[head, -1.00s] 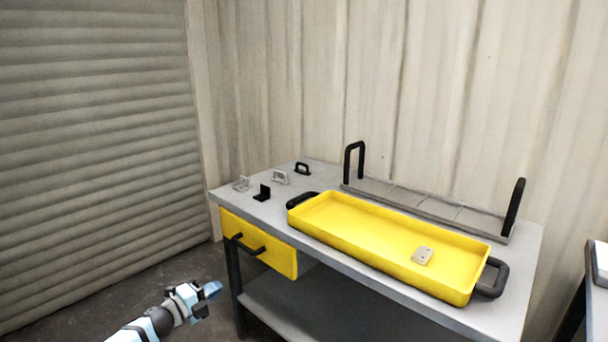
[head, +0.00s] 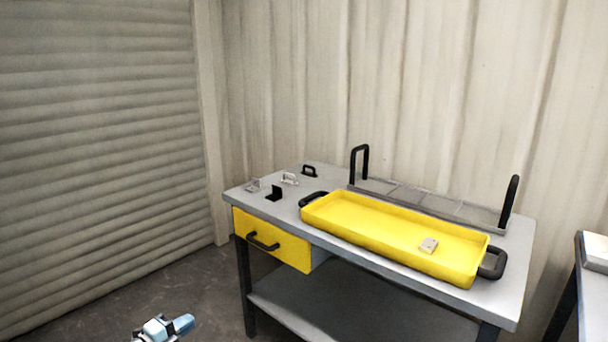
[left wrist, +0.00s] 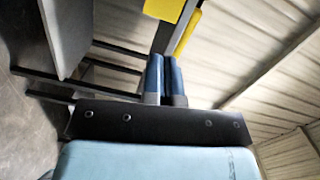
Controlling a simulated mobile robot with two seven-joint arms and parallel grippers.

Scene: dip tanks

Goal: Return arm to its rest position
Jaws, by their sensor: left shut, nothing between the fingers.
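My left gripper (head: 182,324) is at the bottom left of the head view, low in front of the table and clear of it. In the left wrist view its two blue fingers (left wrist: 164,78) are side by side and closed, with nothing between them. Most of my left arm is out of the head view. My right gripper is not in view.
A grey table (head: 512,308) holds a yellow tray (head: 360,240) with a small pale block (head: 429,245) in it. A grey rack (head: 420,206) with black handles stands behind. Several small brackets (head: 274,193) sit at left. A yellow drawer (head: 285,248) is below.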

